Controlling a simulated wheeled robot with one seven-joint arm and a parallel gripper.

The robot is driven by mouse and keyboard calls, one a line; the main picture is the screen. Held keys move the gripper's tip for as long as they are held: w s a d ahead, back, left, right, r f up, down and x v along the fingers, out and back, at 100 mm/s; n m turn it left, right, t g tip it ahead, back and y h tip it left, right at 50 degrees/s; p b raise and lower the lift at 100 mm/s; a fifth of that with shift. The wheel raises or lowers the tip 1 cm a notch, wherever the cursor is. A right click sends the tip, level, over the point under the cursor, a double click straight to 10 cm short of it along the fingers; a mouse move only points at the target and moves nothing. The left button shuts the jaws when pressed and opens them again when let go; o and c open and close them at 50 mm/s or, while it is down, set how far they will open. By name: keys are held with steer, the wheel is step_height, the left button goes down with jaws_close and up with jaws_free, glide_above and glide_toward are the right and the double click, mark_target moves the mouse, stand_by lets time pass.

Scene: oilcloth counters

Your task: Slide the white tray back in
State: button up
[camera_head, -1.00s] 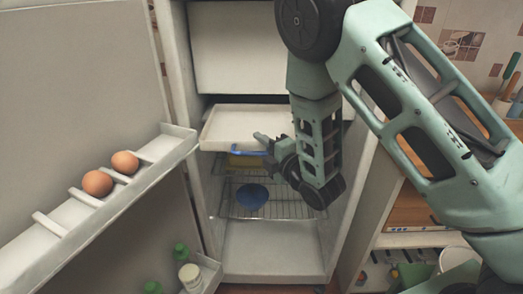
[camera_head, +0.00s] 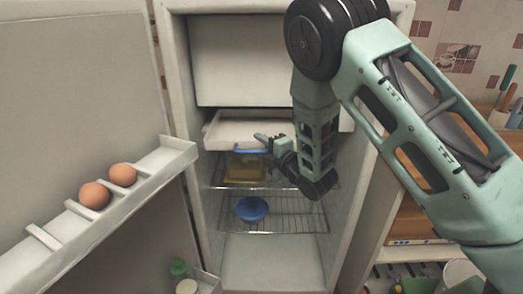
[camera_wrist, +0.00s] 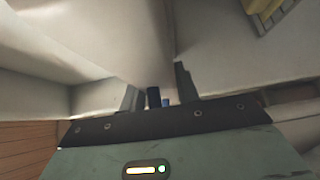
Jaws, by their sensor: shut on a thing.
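The white tray (camera_head: 222,130) is at the upper part of the open fridge, below a white panel, and sticks out part of the way. My gripper (camera_head: 262,145) is at the tray's front edge, right of its middle. In the wrist view, the fingers (camera_wrist: 158,98) are close together at the edge of a pale surface, which looks like the tray (camera_wrist: 110,35). A small blue piece shows between the fingers, and a blue strip shows at the tray front in the head view. The exact contact is partly hidden by the gripper.
A yellow container (camera_head: 243,170) sits on the wire rack under the tray, and a blue bowl (camera_head: 251,209) on the rack below. The open door's shelf (camera_head: 160,158) at left holds two eggs. The fridge's right wall (camera_head: 362,190) is close to my arm.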

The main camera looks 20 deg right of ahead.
mark_target(254, 131)
steer(key=shift+w+d+b, duration=0.3)
steer(key=shift+w+d, duration=0.05)
steer(key=shift+w, duration=0.75)
steer(key=shift+w+d+b, duration=0.25)
steer(key=shift+w+d, duration=0.15)
steer(key=shift+w, duration=0.75)
steer(key=shift+w+d+b, duration=0.3)
steer(key=shift+w+d, duration=0.05)
steer(key=shift+w, duration=0.75)
steer(key=o, duration=1.1)
steer(key=shift+o, duration=0.2)
